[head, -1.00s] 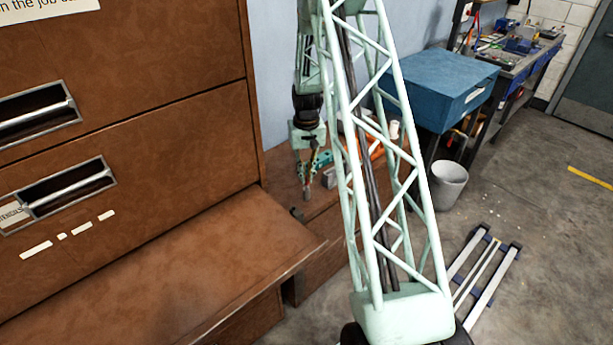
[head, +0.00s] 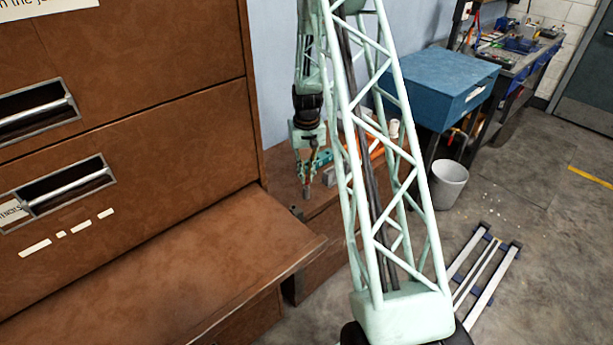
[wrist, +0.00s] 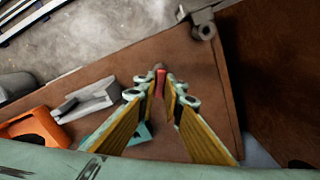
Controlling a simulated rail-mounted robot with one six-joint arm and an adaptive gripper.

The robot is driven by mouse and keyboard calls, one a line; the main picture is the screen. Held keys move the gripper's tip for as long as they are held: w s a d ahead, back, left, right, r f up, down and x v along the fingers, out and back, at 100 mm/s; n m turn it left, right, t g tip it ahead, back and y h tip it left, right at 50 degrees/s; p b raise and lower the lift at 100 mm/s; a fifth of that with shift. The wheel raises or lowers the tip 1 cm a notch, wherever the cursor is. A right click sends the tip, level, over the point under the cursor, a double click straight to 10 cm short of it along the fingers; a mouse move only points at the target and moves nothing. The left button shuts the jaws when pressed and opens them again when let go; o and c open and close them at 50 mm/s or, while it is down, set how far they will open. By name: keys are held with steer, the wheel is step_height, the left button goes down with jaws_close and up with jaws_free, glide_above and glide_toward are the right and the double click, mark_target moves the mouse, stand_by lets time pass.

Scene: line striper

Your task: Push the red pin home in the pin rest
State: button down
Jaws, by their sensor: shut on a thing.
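The red pin (wrist: 160,78) shows as a small red tip between my fingertips in the wrist view. My gripper (wrist: 161,88) is shut on it, above the brown bench top. My gripper is small in the head view (head: 306,190), hanging low over the bench. A grey metal fitting (wrist: 203,26) sits at the bench edge, apart from and beyond the fingertips. It may be the pin rest, but I cannot tell for sure. The pin's lower part is hidden, so I cannot tell whether it touches anything.
An orange tool (wrist: 34,132) and a grey metal block (wrist: 92,101) lie left of my gripper in the wrist view. A large brown drawer cabinet (head: 150,160) stands at left in the head view. A blue box (head: 437,85) and a white bin (head: 448,185) stand farther right.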

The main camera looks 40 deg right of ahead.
steer(key=shift+f+b, duration=0.45)
steer(key=shift+f, duration=0.25)
steer(key=c, duration=2.6)
jaws_free()
steer(key=shift+c, duration=0.2)
steer(key=shift+o, duration=0.2)
steer(key=shift+o, duration=1.4)
steer(key=shift+r, duration=0.15)
steer(key=shift+r+p, duration=1.3)
steer(key=shift+r, duration=2.1)
